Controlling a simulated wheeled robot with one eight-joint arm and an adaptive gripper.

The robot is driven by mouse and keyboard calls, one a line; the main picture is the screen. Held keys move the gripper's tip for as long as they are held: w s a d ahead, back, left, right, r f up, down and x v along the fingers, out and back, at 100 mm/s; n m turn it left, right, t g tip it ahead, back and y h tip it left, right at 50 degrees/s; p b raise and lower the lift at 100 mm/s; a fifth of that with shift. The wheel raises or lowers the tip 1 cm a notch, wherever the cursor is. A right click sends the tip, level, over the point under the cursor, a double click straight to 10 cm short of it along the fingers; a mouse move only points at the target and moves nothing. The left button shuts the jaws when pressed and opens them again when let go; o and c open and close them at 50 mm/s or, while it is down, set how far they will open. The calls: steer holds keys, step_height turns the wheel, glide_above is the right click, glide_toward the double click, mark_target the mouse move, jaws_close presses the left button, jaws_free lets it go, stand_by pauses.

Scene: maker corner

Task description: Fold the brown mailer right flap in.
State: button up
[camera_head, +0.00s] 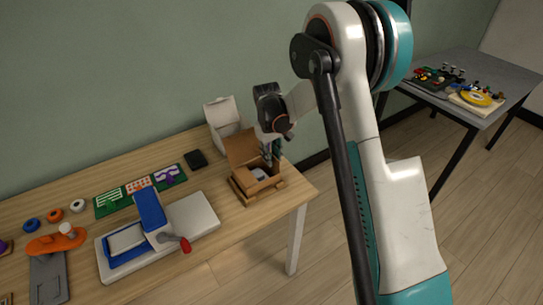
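The brown mailer (243,187) is an open cardboard box near the right end of the wooden table. Its large lid panel stands up at the back left, and something pale lies inside. My gripper (271,158) points down at the box's back right side, close to the right flap. At this size I cannot tell whether it touches the flap. The fingers are small and dark, and their opening is not clear. The right flap is partly hidden by the gripper.
A white open box (222,114) stands just behind the mailer. A blue and white press with a red knob (186,244), a green mat (112,202) and a black block (195,159) lie to the left. The table's right edge is close by. A grey table (462,65) stands far right.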

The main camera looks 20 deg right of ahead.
jaws_close()
steer(key=shift+a, duration=0.1)
steer(key=h, duration=0.1)
steer(key=a+t+h+b, duration=0.1)
steer(key=shift+s+f+h, duration=0.15)
steer(key=shift+f+h, duration=0.05)
steer(key=shift+h, duration=0.1)
steer(key=h+b, duration=0.1)
steer(key=a+h, duration=0.1)
steer(key=shift+s+f+t+h+b, duration=0.15)
steer(key=shift+f+t+h+b, duration=0.15)
steer(key=shift+t+b, duration=0.1)
steer(key=h+b, duration=0.1)
steer(key=a+f+t+h+b, duration=0.1)
steer(key=h+b, duration=0.1)
steer(key=shift+s, duration=0.15)
steer(key=shift+s+a+f+t+h+b, duration=0.15)
steer(key=shift+h+b, duration=0.15)
steer(key=shift+h, duration=0.3)
steer(key=shift+w+f+t+h+b, duration=0.1)
steer(key=shift+t+h+b, duration=0.15)
steer(key=shift+h, duration=0.35)
steer(key=shift+s+a+f+t+h+b, duration=0.1)
steer(key=shift+h+b, duration=0.2)
steer(key=shift+h, duration=0.3)
